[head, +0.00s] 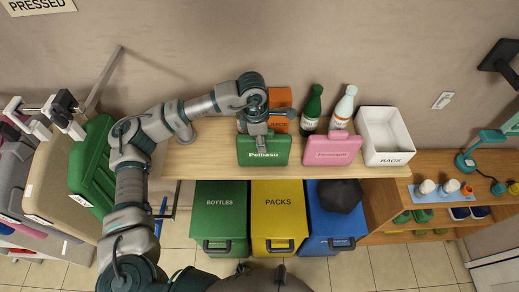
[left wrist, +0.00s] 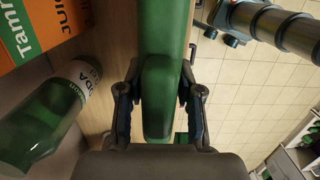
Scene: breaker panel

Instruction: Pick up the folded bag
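A folded green bag (head: 263,150) marked "Peibasu" stands upright near the front edge of the wooden shelf. A folded pink bag (head: 332,150) stands just to its right. My left gripper (head: 261,140) is over the top of the green bag, pointing down. In the left wrist view, its two fingers stand on either side of the green bag (left wrist: 163,95), with narrow gaps visible between fingers and bag. The gripper looks open around it. The arm hides part of the bag's top edge. My right gripper is not in view.
A white bin (head: 387,157) marked "BAGS" sits at the shelf's right end. A green bottle (head: 312,108), a white bottle (head: 344,105) and an orange juice carton (head: 280,100) stand behind the bags. Green, yellow and blue bins stand below the shelf.

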